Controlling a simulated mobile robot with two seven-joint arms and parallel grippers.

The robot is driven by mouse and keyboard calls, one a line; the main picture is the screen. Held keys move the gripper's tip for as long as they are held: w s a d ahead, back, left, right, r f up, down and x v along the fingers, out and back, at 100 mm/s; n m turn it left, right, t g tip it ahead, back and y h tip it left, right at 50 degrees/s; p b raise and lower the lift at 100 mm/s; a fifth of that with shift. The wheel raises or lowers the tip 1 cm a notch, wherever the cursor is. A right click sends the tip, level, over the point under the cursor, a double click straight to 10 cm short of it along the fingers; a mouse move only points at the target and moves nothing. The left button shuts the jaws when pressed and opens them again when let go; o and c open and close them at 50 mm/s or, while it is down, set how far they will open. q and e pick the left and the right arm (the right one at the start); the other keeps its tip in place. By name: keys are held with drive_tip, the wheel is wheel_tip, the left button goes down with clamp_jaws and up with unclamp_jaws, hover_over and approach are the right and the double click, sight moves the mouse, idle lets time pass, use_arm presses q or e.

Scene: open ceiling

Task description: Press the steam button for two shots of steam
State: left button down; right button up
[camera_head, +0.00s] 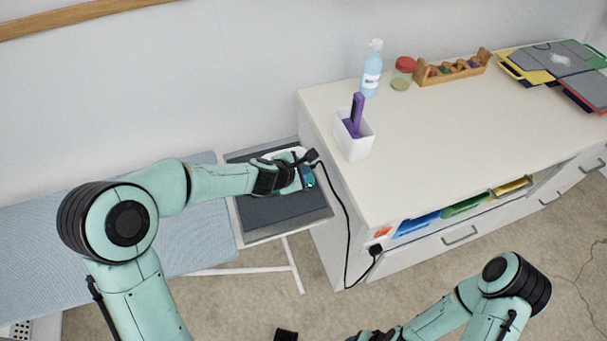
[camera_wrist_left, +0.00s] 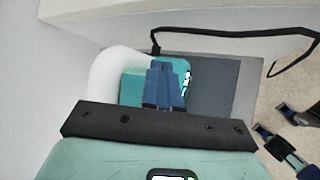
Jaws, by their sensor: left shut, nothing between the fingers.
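The steam iron, teal and white, sits on the dark grey rest at the right end of the ironing board; its teal body (camera_head: 308,176) shows just past my left gripper. In the left wrist view the iron (camera_wrist_left: 131,88) has a rounded white part on its left and a teal body. My left gripper (camera_head: 297,175) is shut and empty, with its blue fingers (camera_wrist_left: 163,66) over the teal body. I cannot tell whether they touch it. The steam button is not distinguishable, perhaps hidden by the fingers. My right gripper (camera_head: 372,336) is partly cut off at the bottom edge.
A black cord (camera_head: 346,215) runs from the iron down to a plug at the cabinet's side. The white cabinet (camera_head: 450,130) stands close on the right, carrying a spray bottle (camera_head: 371,70), a jar (camera_head: 403,74) and a white holder (camera_head: 355,143). The ironing board (camera_head: 205,225) extends left.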

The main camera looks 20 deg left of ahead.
use_arm(q)
drive_tip(key=shift+f+b, duration=0.3)
drive_tip(key=shift+f, duration=0.15)
use_arm(e)
drive_tip(key=shift+s+f, duration=0.2)
drive_tip(key=shift+f, duration=0.2)
use_arm(q)
drive_tip(key=shift+r, duration=0.1)
use_arm(e)
drive_tip(key=shift+r, duration=0.15)
use_arm(q)
drive_tip(key=shift+r+p, duration=0.7)
drive_tip(key=shift+r, duration=0.05)
use_arm(e)
drive_tip(key=shift+w+r, duration=0.45)
drive_tip(key=shift+r, duration=0.2)
use_arm(q)
drive_tip(key=shift+r+p, duration=0.35)
drive_tip(key=shift+r, duration=0.2)
wheel_tip(320, 180, up, 4)
drive_tip(key=p, duration=0.3)
use_arm(e)
drive_tip(key=w+r, duration=0.1)
drive_tip(key=r, duration=0.1)
drive_tip(key=w+r, duration=0.2)
drive_tip(key=shift+w+r, duration=0.1)
drive_tip(key=shift+r, duration=0.2)
idle(0.6)
